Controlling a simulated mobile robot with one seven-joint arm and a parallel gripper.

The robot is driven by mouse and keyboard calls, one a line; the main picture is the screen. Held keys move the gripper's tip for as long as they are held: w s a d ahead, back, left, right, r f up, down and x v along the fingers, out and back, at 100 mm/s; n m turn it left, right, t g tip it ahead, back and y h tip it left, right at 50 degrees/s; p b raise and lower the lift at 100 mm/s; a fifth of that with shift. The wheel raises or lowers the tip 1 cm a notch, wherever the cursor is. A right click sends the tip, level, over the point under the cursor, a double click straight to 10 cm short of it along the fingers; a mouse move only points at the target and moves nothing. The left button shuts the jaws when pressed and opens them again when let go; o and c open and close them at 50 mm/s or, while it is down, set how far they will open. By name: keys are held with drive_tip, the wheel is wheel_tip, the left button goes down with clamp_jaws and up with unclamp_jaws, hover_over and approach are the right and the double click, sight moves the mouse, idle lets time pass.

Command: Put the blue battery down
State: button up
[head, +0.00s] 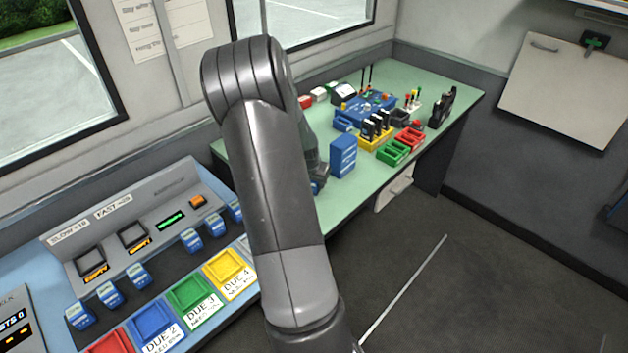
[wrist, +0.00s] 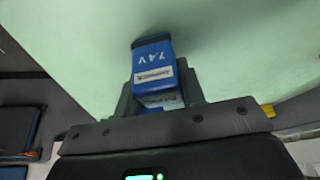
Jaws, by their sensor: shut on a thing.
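The blue battery (wrist: 155,60), marked 7.4V, sits between the two fingers of my gripper (wrist: 160,98) in the wrist view. My gripper is shut on it. Green worktop fills the view beyond the battery. My arm hides most of the gripper there. I cannot tell whether the battery's base touches the bench.
Behind it on the bench are a yellow tray (head: 368,146) with dark upright items, a green tray (head: 391,156), a red tray (head: 408,140) and a blue unit (head: 365,109). A console (head: 150,250) with several blue batteries stands at left.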

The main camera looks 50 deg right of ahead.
drive_tip(key=o, duration=1.1)
drive_tip(key=shift+f, duration=0.1)
drive_tip(key=v, duration=1.2)
drive_tip(key=s+a+r+n+t+y, duration=0.1)
drive_tip(key=a+r+n+y, duration=0.15)
drive_tip(key=a+r, duration=0.55)
drive_tip(key=s+a+r+n+t+y, duration=0.1)
drive_tip(key=a+r+n+t, duration=0.2)
drive_tip(key=a, duration=1)
drive_tip(key=s+a+r+n, duration=0.2)
drive_tip(key=s+a, duration=0.2)
drive_tip(key=a, duration=0.1)
drive_tip(key=s+a+r+n, duration=0.2)
drive_tip(key=s+a+n, duration=0.1)
drive_tip(key=s+a, duration=0.2)
drive_tip(key=s+a+r+n, duration=0.1)
drive_tip(key=s+a+n, duration=0.2)
drive_tip(key=s+a, duration=0.1)
drive_tip(key=shift+s+a+r+y, duration=0.15)
drive_tip(key=shift+a+r, duration=0.05)
drive_tip(key=shift+a, duration=0.2)
drive_tip(key=shift+s+a+r+y, duration=0.1)
drive_tip(key=shift+s+a+r, duration=0.1)
drive_tip(key=shift+a, duration=0.15)
